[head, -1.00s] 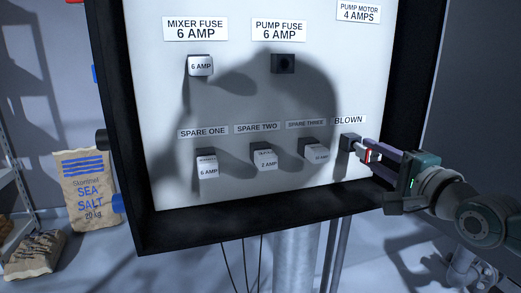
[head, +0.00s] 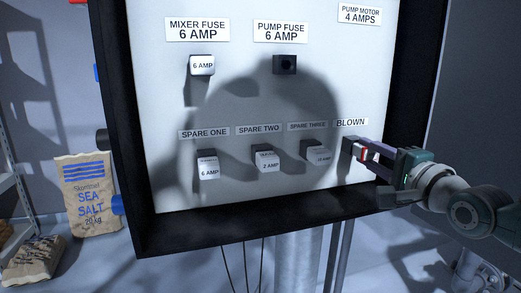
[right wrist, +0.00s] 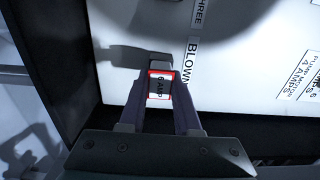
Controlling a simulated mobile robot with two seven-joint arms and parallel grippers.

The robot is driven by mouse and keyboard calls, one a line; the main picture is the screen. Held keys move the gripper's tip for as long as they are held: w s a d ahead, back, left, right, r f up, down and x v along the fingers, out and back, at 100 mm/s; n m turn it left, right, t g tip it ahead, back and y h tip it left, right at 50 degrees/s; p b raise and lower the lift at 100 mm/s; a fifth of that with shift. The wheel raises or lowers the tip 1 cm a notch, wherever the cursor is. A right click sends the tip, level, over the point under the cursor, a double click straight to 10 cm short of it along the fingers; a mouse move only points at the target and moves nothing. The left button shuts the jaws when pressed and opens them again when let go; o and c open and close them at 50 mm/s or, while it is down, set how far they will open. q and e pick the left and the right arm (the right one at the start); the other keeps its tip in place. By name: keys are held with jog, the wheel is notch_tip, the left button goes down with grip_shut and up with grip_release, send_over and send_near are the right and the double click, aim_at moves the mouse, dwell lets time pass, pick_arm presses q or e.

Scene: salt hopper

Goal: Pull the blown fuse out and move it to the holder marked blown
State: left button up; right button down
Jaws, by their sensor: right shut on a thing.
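The fuse with a red-edged face (head: 361,153) is between the fingers of my right gripper (head: 369,153), which is shut on it. In the right wrist view the fuse (right wrist: 158,87) shows a red frame around a dark label ending in AMP, with both fingertips at its sides. It is at the front of the dark holder (head: 347,145) under the BLOWN label (head: 350,122); how deep it sits is hidden. The pump fuse holder (head: 285,64) is empty. My left gripper is not in view.
A mixer fuse (head: 202,65) and three spares, one (head: 208,167), two (head: 267,161) and three (head: 318,155), sit on the white panel. The dark box rim (head: 290,218) surrounds it. A sea salt bag (head: 88,195) stands at left.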

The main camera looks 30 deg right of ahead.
jog(key=shift+w, duration=0.2)
jog(key=c, duration=0.5)
grip_release()
jog(key=o, duration=0.5)
jog(key=shift+c, duration=0.2)
